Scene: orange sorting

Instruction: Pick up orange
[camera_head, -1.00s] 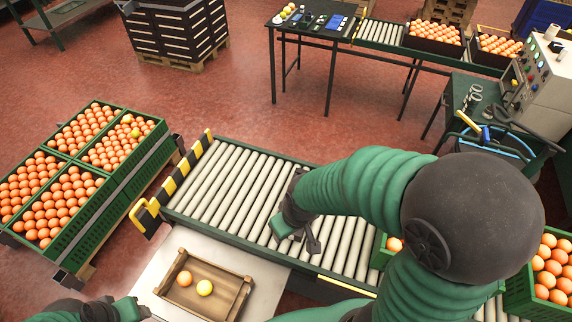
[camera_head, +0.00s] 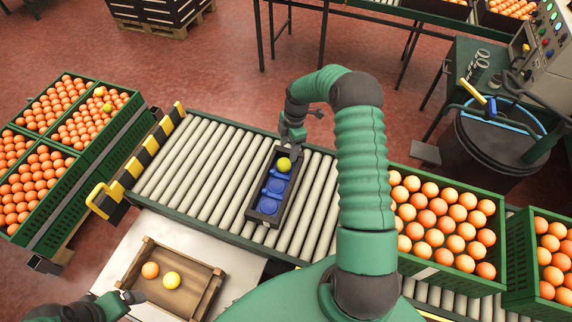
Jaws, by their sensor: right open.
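An orange (camera_head: 150,270) lies in a shallow wooden tray (camera_head: 210,302) on the light table at the lower left. A yellow fruit (camera_head: 171,280) lies beside it. A dark tray (camera_head: 264,217) with blue cups stands on the roller conveyor, and a yellow-green fruit (camera_head: 284,164) sits in its far end. My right gripper (camera_head: 291,142) is open, just beyond and above that far end; whether it touches the tray or fruit is unclear. My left gripper (camera_head: 132,297) is at the lower left, beside the wooden tray's left side; its fingers are too small to judge.
Roller conveyor (camera_head: 190,165) has bare rollers left of the dark tray. A green crate full of oranges (camera_head: 444,270) stands on its right part. Stacked orange crates (camera_head: 106,140) stand at the left. A dark bin (camera_head: 490,150) stands at the right.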

